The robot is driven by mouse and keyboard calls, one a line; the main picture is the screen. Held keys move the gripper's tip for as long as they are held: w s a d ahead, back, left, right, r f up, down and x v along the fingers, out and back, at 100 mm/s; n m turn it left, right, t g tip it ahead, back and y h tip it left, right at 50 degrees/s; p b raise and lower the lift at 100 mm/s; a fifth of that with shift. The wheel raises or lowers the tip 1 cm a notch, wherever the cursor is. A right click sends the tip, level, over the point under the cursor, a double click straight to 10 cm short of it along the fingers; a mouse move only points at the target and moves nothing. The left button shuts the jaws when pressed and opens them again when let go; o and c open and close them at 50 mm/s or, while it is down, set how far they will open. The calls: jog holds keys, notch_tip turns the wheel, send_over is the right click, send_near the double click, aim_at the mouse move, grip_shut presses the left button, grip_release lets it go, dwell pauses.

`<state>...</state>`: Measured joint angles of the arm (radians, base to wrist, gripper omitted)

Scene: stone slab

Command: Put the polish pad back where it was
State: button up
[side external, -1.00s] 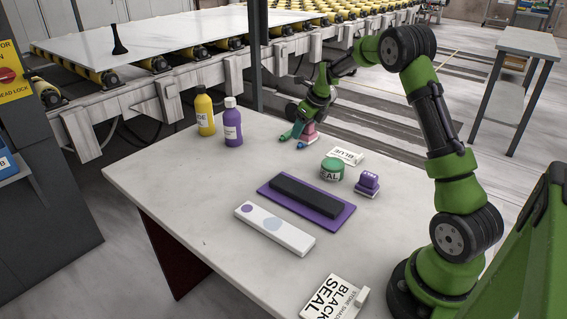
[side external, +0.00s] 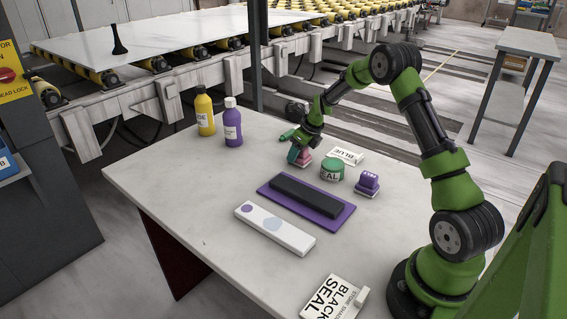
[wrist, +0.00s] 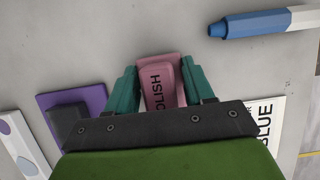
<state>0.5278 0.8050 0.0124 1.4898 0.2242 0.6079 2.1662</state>
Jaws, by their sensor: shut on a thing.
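The polish pad is a pink block (side external: 304,160) with "POLISH" lettering, partly readable in the wrist view (wrist: 160,85). My gripper (side external: 299,155) is shut on it, with one teal finger on each side in the wrist view (wrist: 152,90). The pad is at or just above the slab, left of the BLUE card; I cannot tell if it touches. Its near part is hidden by my gripper in the wrist view.
Close by are the BLUE card (side external: 346,156), a green SEAL jar (side external: 332,170), a purple-and-white pad (side external: 368,183) and a dark block on a purple mat (side external: 340,222). Yellow (side external: 205,112) and purple (side external: 232,125) bottles stand left.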

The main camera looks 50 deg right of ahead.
jog(key=o, duration=1.1)
jog(key=shift+f, duration=0.1)
